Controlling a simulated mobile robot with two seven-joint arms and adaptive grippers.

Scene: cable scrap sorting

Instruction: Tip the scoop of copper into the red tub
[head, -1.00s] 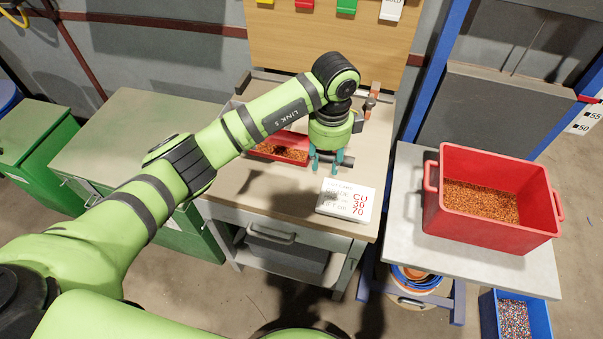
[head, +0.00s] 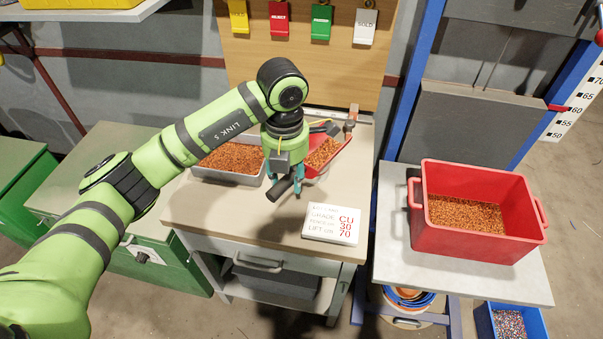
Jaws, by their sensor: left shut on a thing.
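The red scoop (head: 313,171) holds copper granules (head: 321,152) and is above the workbench, its mouth end pointing back and to the right. Its black handle (head: 283,187) sticks out toward the front left. My left gripper (head: 298,182) points down and is shut on the scoop's handle; the wrist hides part of the scoop. The red tub (head: 480,250) stands on a side table to the right, apart from the scoop, with a layer of copper granules inside. My right gripper is out of view.
A grey tray (head: 228,179) of copper granules sits on the workbench (head: 225,212), left of the scoop. The light grey side table (head: 440,277) has bare space around the tub. A blue bin (head: 490,325) stands below.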

